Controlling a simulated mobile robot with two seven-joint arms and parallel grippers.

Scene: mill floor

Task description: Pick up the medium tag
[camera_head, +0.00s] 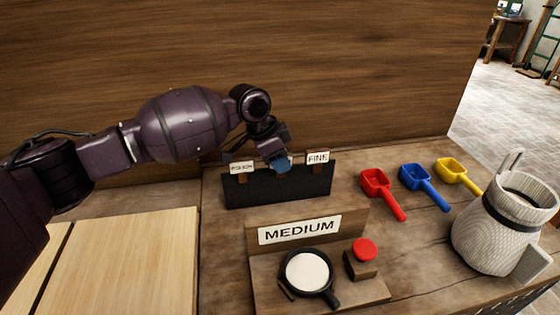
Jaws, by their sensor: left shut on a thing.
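A black rack (258,190) stands near the back of the table. A small white tag that seems to read ROUGH (242,167) is at its left end, and a white FINE tag (317,157) is at its right end. My left gripper (281,163) is at the rack's top edge between these two tags. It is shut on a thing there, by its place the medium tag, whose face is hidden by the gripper. A larger white sign reading MEDIUM (299,228) is fixed to a wooden stand in front of the rack. My right gripper is not in view.
The wooden stand (376,290) holds a black-rimmed pan of white powder (307,271) and a red button (365,249). Red (378,187), blue (420,182) and yellow (455,171) scoops lie at right. A ribbed grey jug (495,235) stands front right. A wooden wall is behind.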

